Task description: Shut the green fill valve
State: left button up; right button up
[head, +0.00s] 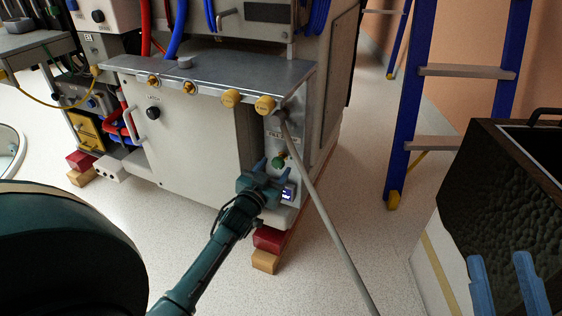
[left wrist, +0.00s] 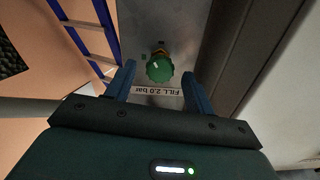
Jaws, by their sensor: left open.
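The green fill valve (head: 279,161) is a round knob low on the grey panel at the right end of the machine. In the left wrist view the green knob (left wrist: 159,69) has a pale mark on its face and sits beside a "FILL 2.0 bar" label (left wrist: 157,91), which appears upside down. My left gripper (head: 273,170) is open. In the left wrist view its blue fingers (left wrist: 158,75) stand on either side of the knob, with visible gaps; I cannot tell the depth left between. My right gripper (head: 502,258) shows two separated blue fingers at the lower right, with nothing between them.
A long grey rod (head: 318,190) leans down from the panel's upper corner, just right of my left gripper. A blue ladder (head: 410,110) stands further right. A dark open-topped box (head: 510,175) is at the right edge. Red and wooden blocks (head: 268,240) support the machine.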

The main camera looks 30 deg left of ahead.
pick_arm(q)
jog(key=shift+w+a, duration=0.1)
jog(key=shift+w, duration=0.45)
jog(key=shift+c, duration=0.4)
jog(key=c, duration=0.9)
